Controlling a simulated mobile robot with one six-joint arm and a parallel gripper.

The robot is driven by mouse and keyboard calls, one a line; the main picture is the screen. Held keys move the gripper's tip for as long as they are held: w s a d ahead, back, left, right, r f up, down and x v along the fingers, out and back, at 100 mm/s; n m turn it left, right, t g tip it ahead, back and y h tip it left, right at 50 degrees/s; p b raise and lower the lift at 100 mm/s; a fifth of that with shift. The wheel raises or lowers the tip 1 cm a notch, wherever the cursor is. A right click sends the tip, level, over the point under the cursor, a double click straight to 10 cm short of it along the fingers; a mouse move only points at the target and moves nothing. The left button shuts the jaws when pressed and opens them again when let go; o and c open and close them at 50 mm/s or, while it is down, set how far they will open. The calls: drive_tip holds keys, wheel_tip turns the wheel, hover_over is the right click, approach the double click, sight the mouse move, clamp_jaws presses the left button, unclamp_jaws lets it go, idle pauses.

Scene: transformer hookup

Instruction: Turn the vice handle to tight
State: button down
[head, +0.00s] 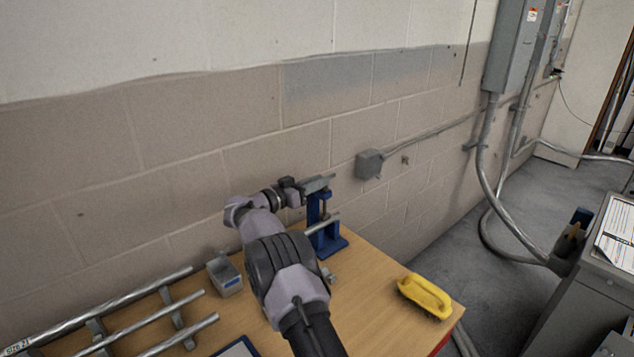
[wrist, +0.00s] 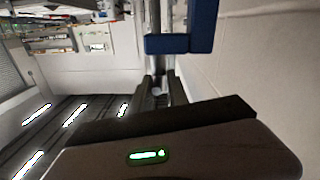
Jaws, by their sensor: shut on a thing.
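The blue vice (head: 321,232) stands upright at the back edge of the wooden table, close to the wall. Its blue body also shows at the top of the wrist view (wrist: 182,44). My gripper (head: 322,183) is at the top of the vice, with my arm reaching over the table from the front. In the wrist view, my gripper (wrist: 158,86) has its fingers close together around a small grey part, which looks like the vice handle (wrist: 157,91). My gripper hides most of this part, so its turn angle cannot be told. A grey rod (head: 323,225) crosses the vice lower down.
Metal pipes on a rack (head: 130,322) lie at the table's left. A small grey box (head: 225,277) stands beside my arm. A yellow-handled brush (head: 425,295) lies at the right. The block wall (head: 230,160) is close behind the vice.

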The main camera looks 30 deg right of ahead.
drive_tip(key=shift+d+f, duration=0.1)
drive_tip(key=c, duration=1.5)
unclamp_jaws()
drive_tip(key=shift+s, duration=0.1)
drive_tip(key=shift+c, duration=0.2)
drive_tip(key=shift+o, duration=0.3)
drive_tip(key=shift+s, duration=0.1)
drive_tip(key=shift+a, duration=0.4)
drive_tip(key=s+a+p, duration=0.1)
drive_tip(key=a+p, duration=0.2)
drive_tip(key=a, duration=1.3)
drive_tip(key=shift+s+a, duration=0.25)
drive_tip(key=shift+s, duration=0.15)
